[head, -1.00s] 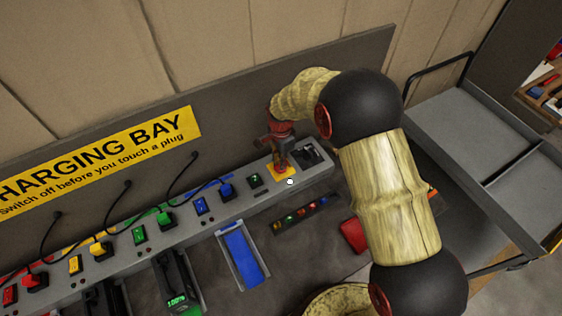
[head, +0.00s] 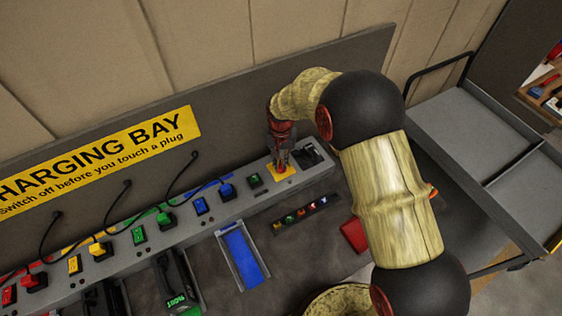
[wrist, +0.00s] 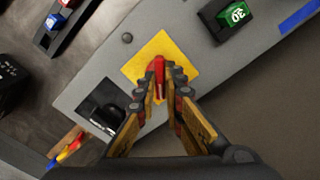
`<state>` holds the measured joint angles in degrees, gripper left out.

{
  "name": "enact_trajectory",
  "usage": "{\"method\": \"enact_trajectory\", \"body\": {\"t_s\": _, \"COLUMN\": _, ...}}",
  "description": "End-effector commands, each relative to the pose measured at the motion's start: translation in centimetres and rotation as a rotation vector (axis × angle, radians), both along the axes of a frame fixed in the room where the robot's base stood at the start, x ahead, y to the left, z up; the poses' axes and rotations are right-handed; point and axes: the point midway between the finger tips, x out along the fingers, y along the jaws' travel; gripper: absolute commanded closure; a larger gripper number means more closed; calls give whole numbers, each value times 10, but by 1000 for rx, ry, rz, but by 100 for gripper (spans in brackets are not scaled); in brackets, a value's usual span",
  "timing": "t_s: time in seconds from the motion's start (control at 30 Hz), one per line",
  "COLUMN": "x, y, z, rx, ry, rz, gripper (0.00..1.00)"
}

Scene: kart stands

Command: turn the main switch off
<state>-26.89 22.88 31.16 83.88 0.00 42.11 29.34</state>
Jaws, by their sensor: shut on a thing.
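The main switch is a red handle (wrist: 159,66) on a square yellow plate (wrist: 148,53), set in the grey charging rail. In the wrist view my gripper (wrist: 163,82) has its fingertips closed in on either side of the red handle. In the head view my gripper (head: 281,165) points down over the yellow plate (head: 284,174) near the right end of the rail. The handle is mostly hidden there by the fingers.
A black socket (head: 310,155) is at the rail's right end. A blue-lined tray (head: 242,255), a strip of small coloured parts (head: 305,213) and a red block (head: 354,235) lie in front.

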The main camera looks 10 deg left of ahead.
Motion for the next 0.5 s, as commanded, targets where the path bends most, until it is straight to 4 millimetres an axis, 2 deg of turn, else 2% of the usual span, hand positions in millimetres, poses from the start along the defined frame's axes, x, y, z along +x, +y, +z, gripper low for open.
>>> {"method": "enact_trajectory", "body": {"t_s": 0.5, "x": 1, "y": 1, "z": 1, "rx": 1, "ry": -3, "rz": 463, "gripper": 100}}
